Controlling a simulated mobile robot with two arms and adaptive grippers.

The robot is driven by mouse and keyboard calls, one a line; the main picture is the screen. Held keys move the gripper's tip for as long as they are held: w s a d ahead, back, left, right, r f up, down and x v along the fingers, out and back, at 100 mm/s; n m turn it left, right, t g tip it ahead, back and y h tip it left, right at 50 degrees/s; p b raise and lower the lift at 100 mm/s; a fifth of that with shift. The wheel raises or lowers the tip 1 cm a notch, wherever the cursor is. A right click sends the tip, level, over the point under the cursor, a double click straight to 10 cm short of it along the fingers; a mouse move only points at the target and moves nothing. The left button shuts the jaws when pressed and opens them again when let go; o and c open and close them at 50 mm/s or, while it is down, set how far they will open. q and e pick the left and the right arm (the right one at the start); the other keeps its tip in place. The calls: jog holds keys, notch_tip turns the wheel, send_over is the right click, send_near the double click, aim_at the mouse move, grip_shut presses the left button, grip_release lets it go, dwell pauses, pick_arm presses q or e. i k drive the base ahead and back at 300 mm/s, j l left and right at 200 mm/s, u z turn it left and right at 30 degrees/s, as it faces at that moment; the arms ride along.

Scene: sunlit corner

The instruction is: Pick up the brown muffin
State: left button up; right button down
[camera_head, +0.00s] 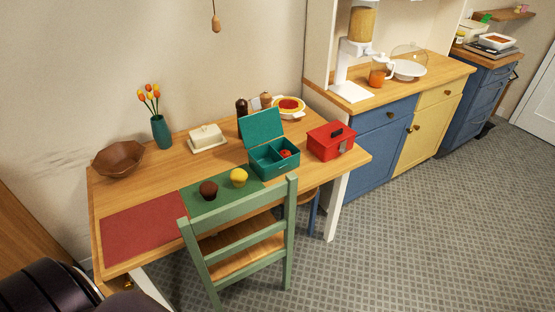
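The brown muffin (208,190) sits on a green placemat (215,208) near the front edge of the wooden table (165,190). A yellow muffin (239,177) sits to its right on the same mat, a small gap apart. The green chair's backrest stands in front of the mat and hides part of it. Neither gripper shows in the head view. A dark rounded part of mine is at the lower left corner.
A green chair (243,213) stands at the table's front. An open teal lunchbox (261,165) with a red item and a closed red box (330,140) are to the right. A red placemat (143,226), wooden bowl (119,159), tulip vase (160,132) and butter dish (206,137) are also on the table.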

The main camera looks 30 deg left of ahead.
aim_at(208, 189)
jog(key=u, duration=1.5)
jog(key=j+z, duration=0.7)
jog(key=j, duration=0.15)
jog(key=j+z, duration=0.3)
jog(key=k+j, duration=0.05)
jog(key=j, duration=0.05)
